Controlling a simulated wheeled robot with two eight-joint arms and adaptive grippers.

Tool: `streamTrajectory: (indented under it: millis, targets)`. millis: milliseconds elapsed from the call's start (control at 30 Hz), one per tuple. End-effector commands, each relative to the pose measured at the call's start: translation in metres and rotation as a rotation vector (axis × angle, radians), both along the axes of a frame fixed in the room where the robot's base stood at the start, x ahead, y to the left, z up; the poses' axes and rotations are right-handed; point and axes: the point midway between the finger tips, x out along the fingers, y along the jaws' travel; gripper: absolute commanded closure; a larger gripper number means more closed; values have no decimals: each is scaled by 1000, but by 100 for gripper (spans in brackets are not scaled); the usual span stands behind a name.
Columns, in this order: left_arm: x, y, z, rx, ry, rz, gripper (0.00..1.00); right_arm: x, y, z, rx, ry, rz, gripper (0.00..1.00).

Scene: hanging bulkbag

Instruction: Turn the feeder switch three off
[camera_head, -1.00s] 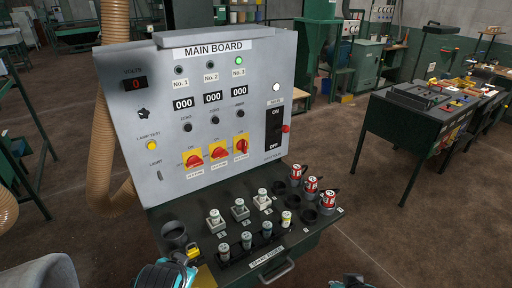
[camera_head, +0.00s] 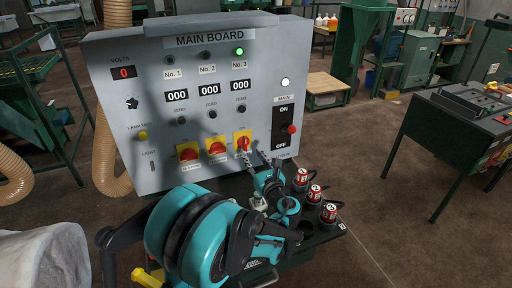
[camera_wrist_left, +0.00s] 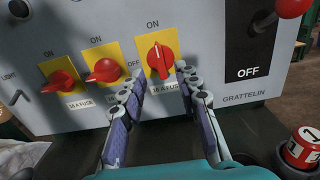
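The feeder switch three (camera_head: 243,143) is a red knob on a yellow plate, rightmost of three on the grey main board. In the left wrist view its knob (camera_wrist_left: 160,62) stands upright, pointing at ON, with OFF at its left. My left gripper (camera_head: 255,157) reaches to the board just below and in front of it. Its two fingers (camera_wrist_left: 160,80) are apart and empty, one on each side of the knob's lower part; I cannot tell whether they touch it. The other two switches (camera_wrist_left: 61,81) (camera_wrist_left: 104,70) are turned sideways. My right gripper is not in view.
The black main switch (camera_head: 283,127) with a red lever sits right of switch three. Red numbered fuses (camera_head: 315,193) stand on the shelf below. My left arm hides much of that shelf.

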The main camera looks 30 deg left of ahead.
Motion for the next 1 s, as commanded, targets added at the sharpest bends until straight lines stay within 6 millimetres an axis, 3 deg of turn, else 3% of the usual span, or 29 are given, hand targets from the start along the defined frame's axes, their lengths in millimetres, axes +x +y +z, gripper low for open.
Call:
streamTrajectory:
  millis: [300, 700, 833, 1000]
  targets:
    - [32, 38, -2, -4, -2, 2, 68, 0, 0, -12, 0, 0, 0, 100]
    - [38, 45, 0, -5, -3, 0, 68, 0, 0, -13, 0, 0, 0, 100]
    - [38, 45, 0, -5, -3, 0, 100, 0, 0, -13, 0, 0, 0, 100]
    - [38, 45, 0, -5, -3, 0, 100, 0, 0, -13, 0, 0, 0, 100]
